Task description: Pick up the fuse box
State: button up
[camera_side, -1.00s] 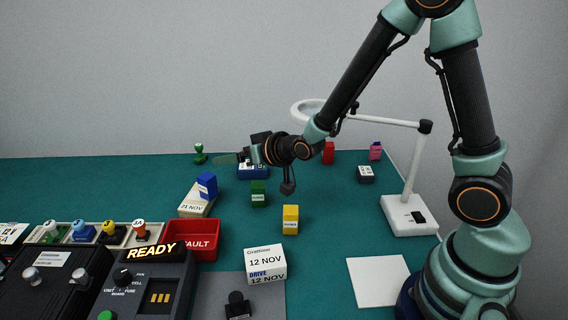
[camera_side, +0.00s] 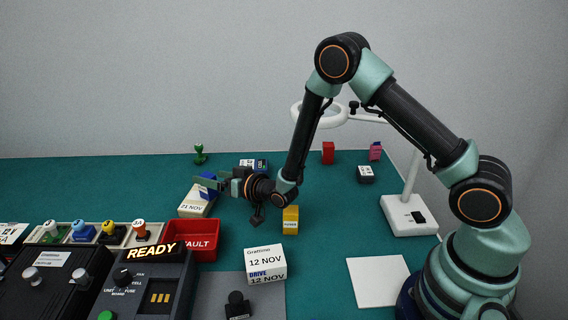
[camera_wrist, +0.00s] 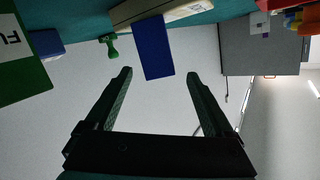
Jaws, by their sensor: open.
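A green box with a partly visible white label reading "FU" (camera_wrist: 22,75) is at the left edge of the wrist view, cut off by the frame and left of my fingers. It is hidden behind my wrist in the side view. My gripper (camera_wrist: 159,75) is open, with nothing between its fingers. In the side view my gripper (camera_side: 207,183) points left, low over the mat near a blue block (camera_side: 208,176). That blue block (camera_wrist: 153,47) shows just past my fingertips in the wrist view.
A yellow box (camera_side: 290,220) stands right of my wrist. A cream box marked 21 NOV (camera_side: 195,208) lies below the blue block. The red FAULT tray (camera_side: 205,254) and a white DRIVE box (camera_side: 265,262) are nearer. A lamp base (camera_side: 408,216) stands right.

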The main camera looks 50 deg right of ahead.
aim_at(202, 175)
jog(key=shift+x, duration=3)
jog(key=shift+f, duration=0.1)
grip_shut()
